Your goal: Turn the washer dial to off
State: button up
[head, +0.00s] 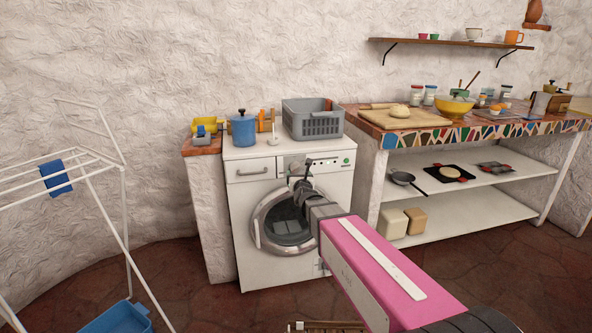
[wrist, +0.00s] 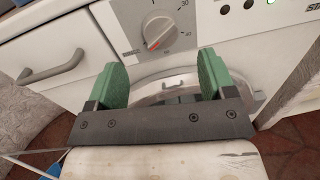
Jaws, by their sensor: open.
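The washer (head: 245,210) is a white front-loader against the wall, with its round door shut. Its dial (wrist: 158,32) shows in the wrist view as a grey knob with a red mark, on a grey panel with printed numbers; the mark sits at the knob's lower left. In the head view my gripper (head: 304,175) is in front of the control panel and hides part of it. In the wrist view my gripper (wrist: 162,80) has its two green fingers apart and empty, with the dial above and between them. I cannot see contact with the dial.
A grey basket (head: 313,122) and a blue canister (head: 243,130) stand on the washer. A mosaic counter (head: 460,134) with shelves is at the right. A white drying rack (head: 90,178) with a blue cloth stands at the left. Open floor lies between rack and washer.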

aim_at(296, 168)
jog(key=w, duration=0.2)
jog(key=w+a, duration=0.1)
jog(key=w, duration=0.4)
jog(key=shift+w+a, duration=0.1)
jog(key=shift+a, duration=0.05)
jog(key=shift+c, duration=0.2)
jog(key=c, duration=0.9)
